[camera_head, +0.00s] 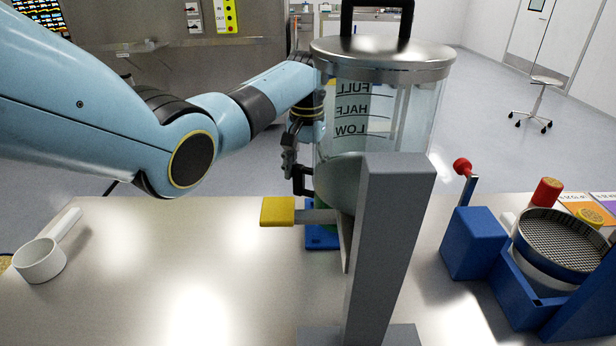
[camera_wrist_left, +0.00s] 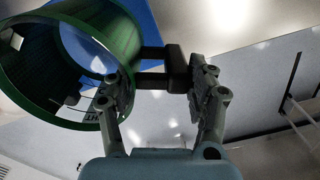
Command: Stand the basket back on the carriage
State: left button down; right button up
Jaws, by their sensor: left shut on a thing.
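A green, ribbed, round basket (camera_wrist_left: 38,65) with a dark side handle (camera_wrist_left: 160,78) fills the upper left of the left wrist view. My left gripper (camera_wrist_left: 165,95) is shut on that handle, with a finger on either side. In the head view my left gripper (camera_head: 296,160) is beside a clear vessel with a metal lid (camera_head: 385,60). The dark handle (camera_head: 303,182) shows just below the gripper there. Most of the basket is hidden behind the vessel and the grey post. A blue piece (camera_head: 322,240) shows low behind the post; I cannot tell if it is the carriage.
A grey post (camera_head: 390,240) stands in front of the vessel, with a yellow-ended lever (camera_head: 278,212) at its left. A white scoop (camera_head: 42,260) lies at the left. A blue holder (camera_head: 473,243) and a round mesh dish (camera_head: 565,242) stand right.

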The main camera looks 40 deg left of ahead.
pick_arm(q)
jog(key=shift+f, duration=0.95)
jog(key=shift+f, duration=0.15)
jog(key=shift+c, duration=2.1)
grip_release()
notch_tip(320, 180, up, 12)
jog(key=shift+r+b, duration=0.15)
jog(key=shift+b, duration=0.15)
jog(key=shift+d, duration=0.1)
